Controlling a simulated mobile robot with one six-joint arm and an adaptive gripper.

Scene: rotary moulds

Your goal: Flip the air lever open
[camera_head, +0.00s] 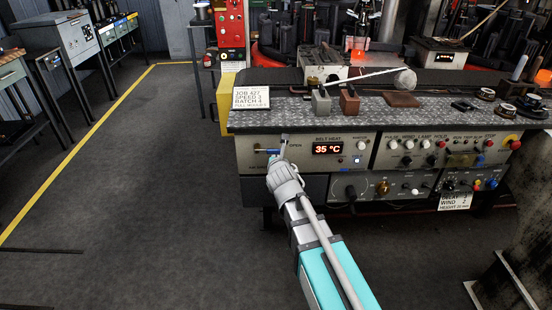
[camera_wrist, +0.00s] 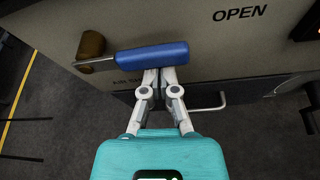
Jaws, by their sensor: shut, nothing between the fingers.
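The air lever has a blue handle (camera_wrist: 152,56) that lies nearly level in the wrist view, with a metal stem running left to a brass pivot (camera_wrist: 91,44). The word OPEN (camera_wrist: 240,13) is printed on the panel up and to the right of it. My gripper (camera_wrist: 160,72) is shut and empty, its fingertips just below the handle's middle; I cannot tell whether they touch it. In the head view the blue handle (camera_head: 273,151) shows small at the panel's left end, just above my gripper (camera_head: 282,157), and my wrist hides the panel below.
A hooked metal bar (camera_wrist: 208,106) sticks out below and right of the handle in the wrist view. The panel carries a 35 °C display (camera_head: 328,149), buttons and knobs. A bench top (camera_head: 300,117) with blocks and tools overhangs it. Floor to the left is clear.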

